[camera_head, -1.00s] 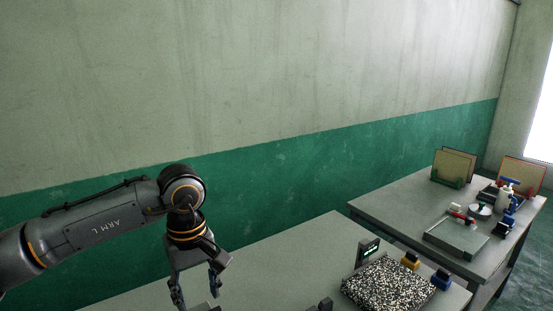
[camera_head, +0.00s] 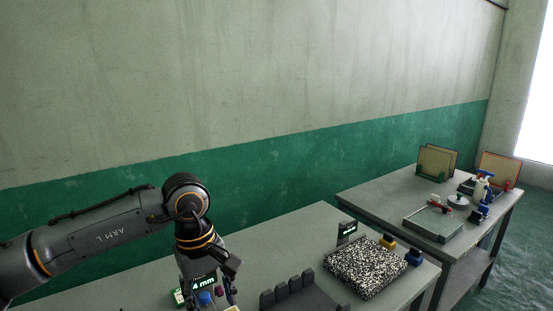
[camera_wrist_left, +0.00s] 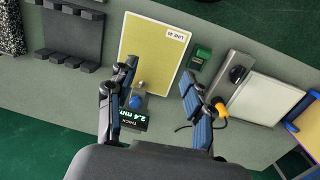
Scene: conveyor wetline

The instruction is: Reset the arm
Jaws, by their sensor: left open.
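My left arm comes in from the left in the head view, and its gripper (camera_head: 212,298) points down over the near table at the bottom edge. A yellow board (camera_wrist_left: 152,50) with a white label lies just beyond the fingers. My right gripper is not in view.
A dark slotted rack (camera_head: 298,294) and a speckled black-and-white slab (camera_head: 366,271) are on the near table (camera_head: 300,235). A green-and-grey wall (camera_head: 250,90) rises behind.

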